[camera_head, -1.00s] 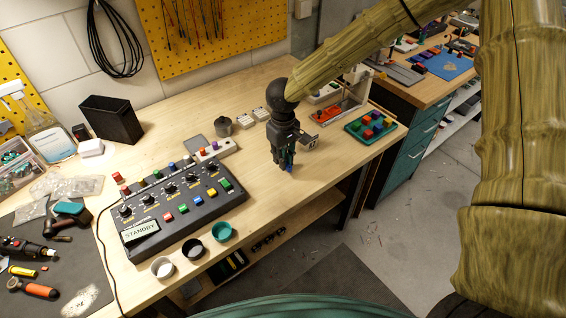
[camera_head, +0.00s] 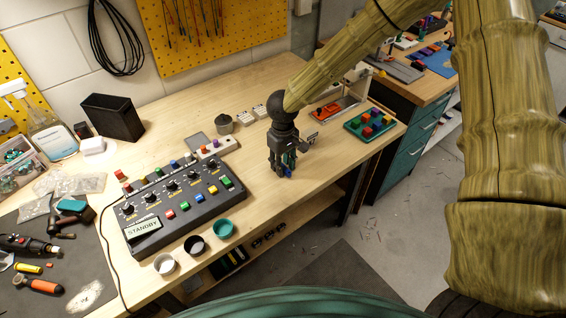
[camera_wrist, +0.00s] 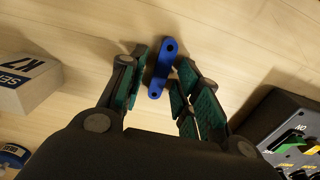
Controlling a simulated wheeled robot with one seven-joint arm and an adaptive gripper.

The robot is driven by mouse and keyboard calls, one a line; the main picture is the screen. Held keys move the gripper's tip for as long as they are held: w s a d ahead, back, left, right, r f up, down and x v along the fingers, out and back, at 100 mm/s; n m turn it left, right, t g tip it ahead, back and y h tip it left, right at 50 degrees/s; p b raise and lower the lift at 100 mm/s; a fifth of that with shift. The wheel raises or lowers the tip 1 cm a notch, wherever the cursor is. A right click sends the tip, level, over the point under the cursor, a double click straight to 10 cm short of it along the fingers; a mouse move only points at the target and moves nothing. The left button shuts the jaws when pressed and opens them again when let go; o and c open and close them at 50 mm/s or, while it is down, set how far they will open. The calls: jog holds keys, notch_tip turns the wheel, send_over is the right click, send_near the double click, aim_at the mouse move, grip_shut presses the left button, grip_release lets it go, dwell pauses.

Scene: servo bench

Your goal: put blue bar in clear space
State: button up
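The blue bar (camera_wrist: 163,68) is a small flat link with a hole near each end. In the wrist view it lies on the wooden bench top between my fingers, with a gap on either side. My gripper (camera_wrist: 163,58) is open around it, its green-padded fingers apart. In the head view my gripper (camera_head: 283,174) points down low over the bench, right of the control panel. Only a little blue shows by the fingertips there.
The control panel (camera_head: 180,205) reading STANDBY stands to the left, with several small cups in front. A green tray (camera_head: 370,124) of coloured blocks is to the right. A labelled box (camera_wrist: 28,85) is close to my gripper. Bare wood (camera_head: 325,170) lies right of my gripper.

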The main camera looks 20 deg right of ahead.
dwell(0.3)
notch_tip(320, 180, up, 12)
jog(key=b, duration=0.2)
jog(key=shift+r, duration=0.15)
jog(key=shift+s, duration=0.1)
dwell(1.4)
